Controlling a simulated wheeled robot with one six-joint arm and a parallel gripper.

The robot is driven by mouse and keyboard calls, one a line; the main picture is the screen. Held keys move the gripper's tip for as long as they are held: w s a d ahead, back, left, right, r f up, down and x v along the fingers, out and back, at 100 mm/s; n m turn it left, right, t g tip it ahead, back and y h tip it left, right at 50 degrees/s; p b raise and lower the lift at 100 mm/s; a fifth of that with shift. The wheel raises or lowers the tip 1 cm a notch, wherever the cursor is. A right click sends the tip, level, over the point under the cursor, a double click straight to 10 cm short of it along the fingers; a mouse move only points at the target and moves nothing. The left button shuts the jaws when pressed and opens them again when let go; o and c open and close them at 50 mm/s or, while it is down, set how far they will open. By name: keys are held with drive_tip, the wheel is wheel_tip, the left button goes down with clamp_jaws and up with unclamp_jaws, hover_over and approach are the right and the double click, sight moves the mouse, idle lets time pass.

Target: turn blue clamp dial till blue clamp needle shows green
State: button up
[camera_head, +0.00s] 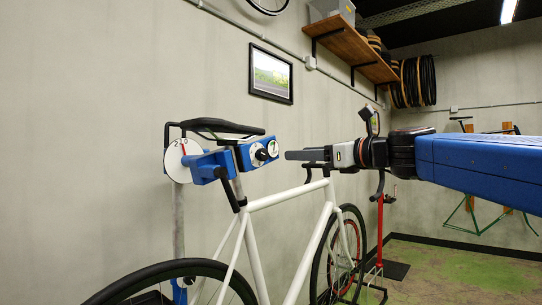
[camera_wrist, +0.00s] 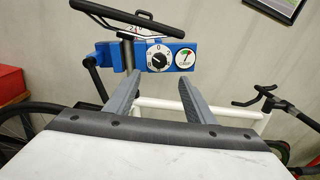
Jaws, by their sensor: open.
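The blue clamp (camera_head: 208,164) holds the white bicycle by its seat post, below the black saddle. In the wrist view its blue body (camera_wrist: 125,57) carries the round clamp dial (camera_wrist: 158,57), a black knob on a white numbered face. Right of the dial is a small round gauge (camera_wrist: 185,59) with a green zone; its needle is too small to read surely. The dial's black knob (camera_head: 261,155) also shows in the head view. My gripper (camera_head: 288,155) points at the dial from the right, a short gap away. Its fingers (camera_wrist: 160,78) are open and empty, spread below the dial.
The white bicycle frame (camera_head: 296,196) runs below my gripper, with its handlebar (camera_wrist: 262,98) to the right in the wrist view. The black saddle (camera_head: 216,126) sits just above the clamp. A larger white scale disc (camera_head: 178,161) is at the clamp's left, against the wall side.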

sight(265, 154)
drive_tip(key=x, duration=1.3)
drive_tip(key=shift+s, duration=0.1)
drive_tip(key=c, duration=1.1)
